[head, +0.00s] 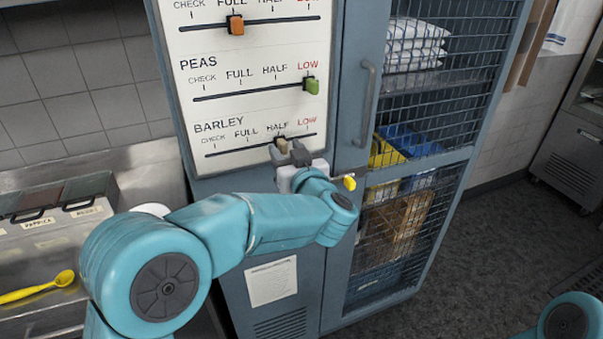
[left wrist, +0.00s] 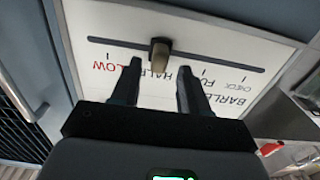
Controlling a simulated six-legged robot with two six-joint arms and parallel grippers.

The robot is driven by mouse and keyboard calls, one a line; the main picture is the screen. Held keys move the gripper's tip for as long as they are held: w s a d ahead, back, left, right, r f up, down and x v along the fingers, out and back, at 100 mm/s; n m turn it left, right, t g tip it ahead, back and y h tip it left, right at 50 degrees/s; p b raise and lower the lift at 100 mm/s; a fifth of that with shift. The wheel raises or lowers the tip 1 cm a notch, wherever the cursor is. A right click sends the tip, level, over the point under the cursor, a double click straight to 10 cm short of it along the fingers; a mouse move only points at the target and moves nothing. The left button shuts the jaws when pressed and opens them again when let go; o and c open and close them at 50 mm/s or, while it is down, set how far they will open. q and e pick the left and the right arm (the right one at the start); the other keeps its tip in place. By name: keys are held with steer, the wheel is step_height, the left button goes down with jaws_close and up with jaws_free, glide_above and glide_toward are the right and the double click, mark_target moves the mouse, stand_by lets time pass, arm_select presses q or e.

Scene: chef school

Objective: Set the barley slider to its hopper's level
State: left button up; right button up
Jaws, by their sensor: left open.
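The barley slider has a beige-brown knob (head: 281,144) on the lowest scale of the white panel (head: 240,75). The knob stands at about the HALF mark, between FULL and LOW. In the left wrist view, which is upside down, the knob (left wrist: 160,52) sits on its dark slot near HALF. My left gripper (head: 292,154) is in front of the panel, just below the knob. Its fingers (left wrist: 160,68) are open on either side of the knob's line, with the tips close to it and nothing held. No barley hopper level can be made out. My right gripper is out of view.
Above, the green peas knob (head: 312,86) is at LOW and an orange knob (head: 236,25) is at FULL. A mesh cabinet door (head: 405,190) with a vertical handle (head: 367,100) stands to the right. A counter with spice bins and a yellow spoon (head: 38,287) is at left.

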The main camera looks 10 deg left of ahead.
arm_select(q)
steer(key=b+v, duration=0.3)
steer(key=v, duration=1.1)
steer(key=shift+d+f, duration=0.1)
